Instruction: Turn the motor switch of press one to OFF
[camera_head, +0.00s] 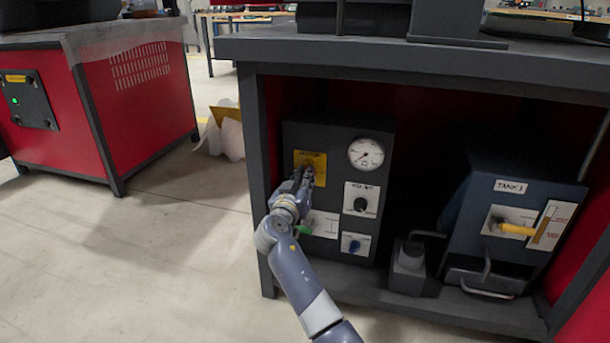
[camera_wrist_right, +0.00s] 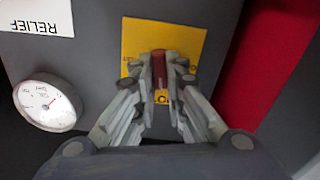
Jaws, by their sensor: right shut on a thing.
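The dark control panel (camera_head: 335,240) of the press stands inside the cabinet under the bench. Its yellow plate (camera_head: 302,160) is at the upper left, and the plate also shows in the right wrist view (camera_wrist_right: 190,36). A red and dark switch handle (camera_wrist_right: 159,66) sits on the plate. My right gripper (camera_head: 307,178) is at the plate, its fingers (camera_wrist_right: 160,90) shut on the switch handle from both sides. The fingers hide part of the handle and the plate's lettering, so the switch position is hard to tell. My left gripper is not in view.
A pressure gauge (camera_head: 366,154) and a dark knob (camera_head: 361,204) are right of the plate. A blue tank unit (camera_head: 516,222) with a yellow lever stands at the right.

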